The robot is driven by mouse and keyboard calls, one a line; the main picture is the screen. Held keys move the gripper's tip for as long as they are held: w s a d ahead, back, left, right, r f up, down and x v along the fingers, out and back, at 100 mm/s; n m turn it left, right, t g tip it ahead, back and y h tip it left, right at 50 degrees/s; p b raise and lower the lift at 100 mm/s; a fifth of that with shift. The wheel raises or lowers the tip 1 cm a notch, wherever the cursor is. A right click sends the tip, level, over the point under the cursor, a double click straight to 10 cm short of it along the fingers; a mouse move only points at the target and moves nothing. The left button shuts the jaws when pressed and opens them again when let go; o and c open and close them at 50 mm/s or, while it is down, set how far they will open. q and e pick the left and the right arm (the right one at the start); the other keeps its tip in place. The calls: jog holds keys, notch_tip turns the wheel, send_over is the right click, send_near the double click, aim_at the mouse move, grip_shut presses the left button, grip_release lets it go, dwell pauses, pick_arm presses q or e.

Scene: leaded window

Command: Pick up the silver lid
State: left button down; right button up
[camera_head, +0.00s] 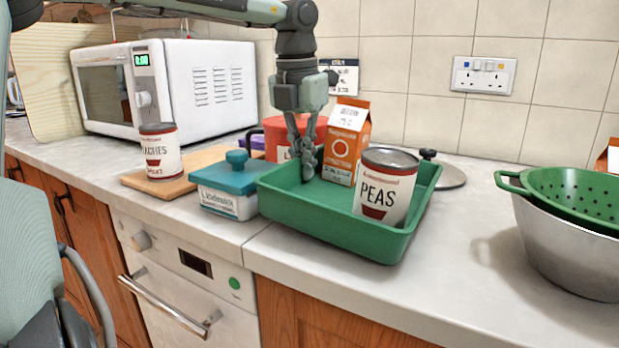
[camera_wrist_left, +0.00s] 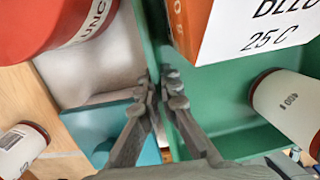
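The silver lid (camera_head: 452,174) lies on the worktop behind the green tray (camera_head: 330,228), partly hidden by it. Its black knob (camera_head: 428,153) shows above the tray's right back edge. The lid is not in the left wrist view. My left gripper (camera_head: 308,172) points down at the tray's left back edge, well to the left of the lid. In the left wrist view, its fingers (camera_wrist_left: 162,85) are close together, one on each side of the tray's wall, and appear shut on it. My right gripper is not in view.
The tray holds an orange carton (camera_head: 345,142) and a peas can (camera_head: 385,187). A teal-lidded box (camera_head: 228,188), a red canister (camera_head: 285,136) and a peaches can (camera_head: 160,152) stand left. A green colander sits in a metal bowl (camera_head: 575,255) at right. The worktop between is clear.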

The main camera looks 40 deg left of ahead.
pick_arm(q)
notch_tip(320, 180, up, 16)
jog(key=p, duration=0.1)
jog(key=shift+f, duration=0.2)
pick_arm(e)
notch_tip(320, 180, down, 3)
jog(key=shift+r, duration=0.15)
pick_arm(q)
jog(key=shift+d, duration=0.15)
